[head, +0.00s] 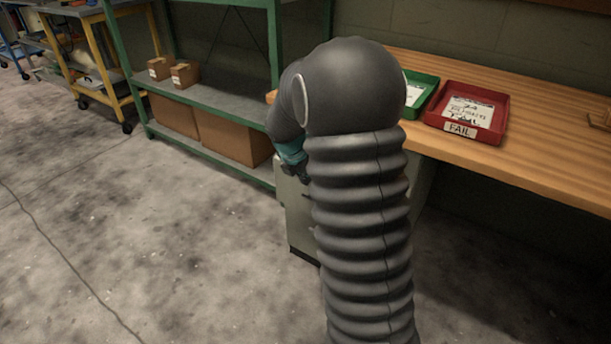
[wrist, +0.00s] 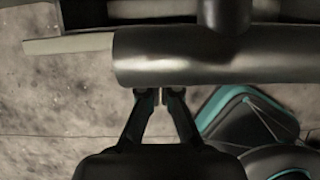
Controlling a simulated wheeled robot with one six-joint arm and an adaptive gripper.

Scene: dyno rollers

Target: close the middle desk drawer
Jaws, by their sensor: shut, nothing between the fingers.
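The drawer cabinet (head: 300,215) stands under the left end of the wooden desk, a pale box mostly hidden behind my own arm in the head view. I cannot tell there which drawer is open or how far. In the wrist view a thick grey metal bar handle (wrist: 200,56) runs across the upper picture, with a post joining it to a drawer behind. A pale edge (wrist: 68,44) sticks out left of the handle. My gripper (wrist: 160,94) has its fingertips together and empty, right at the handle's lower edge. I cannot tell whether they touch it.
On the desk (head: 540,150) sit a red FAIL tray (head: 490,110) and a green tray (head: 422,92). A green shelf rack (head: 220,100) with boxes stands left of the cabinet. Concrete floor (head: 130,220) in front is clear except for a thin dark line.

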